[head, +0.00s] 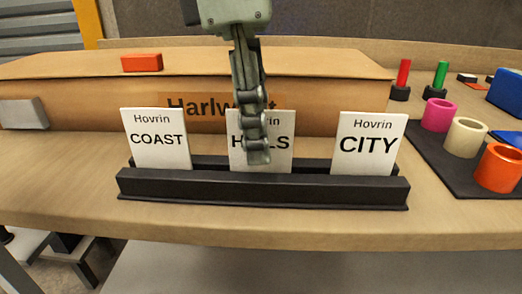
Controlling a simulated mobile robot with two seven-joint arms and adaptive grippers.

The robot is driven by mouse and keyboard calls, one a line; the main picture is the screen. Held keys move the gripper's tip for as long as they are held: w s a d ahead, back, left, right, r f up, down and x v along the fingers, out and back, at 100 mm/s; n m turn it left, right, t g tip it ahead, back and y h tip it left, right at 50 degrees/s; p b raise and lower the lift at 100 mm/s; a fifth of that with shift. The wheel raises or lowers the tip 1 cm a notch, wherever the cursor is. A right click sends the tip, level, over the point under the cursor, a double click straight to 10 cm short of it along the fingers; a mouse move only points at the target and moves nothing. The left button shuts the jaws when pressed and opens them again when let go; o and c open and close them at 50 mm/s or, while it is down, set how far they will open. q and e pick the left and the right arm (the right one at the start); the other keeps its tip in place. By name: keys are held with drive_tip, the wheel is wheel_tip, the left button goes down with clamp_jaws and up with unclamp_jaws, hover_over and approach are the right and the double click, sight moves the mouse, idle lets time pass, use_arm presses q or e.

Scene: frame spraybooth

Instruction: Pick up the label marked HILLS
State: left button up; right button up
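The HILLS label (282,160) is a white card standing in the middle of a black slotted holder (262,190). The COAST label (156,140) stands in the holder on its left and the CITY label (368,144) on its right. My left gripper (255,150) points down over the HILLS label and hides the middle of its text. The fingers show edge-on, one in line with the other, so the gap between them and any contact with the card cannot be made out. My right gripper is not in view.
A long cardboard box (330,100) marked Harlw..t lies behind the holder, with an orange block (142,63) on top. A grey block (22,114) is at the left. Coloured cylinders, including a cream one (465,137), stand on a dark mat at the right. Bare table lies in front.

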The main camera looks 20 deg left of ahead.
use_arm(q)
wheel_tip(320, 180, down, 2)
drive_tip(key=shift+d+f, duration=0.1)
clamp_jaws()
idle(0.5)
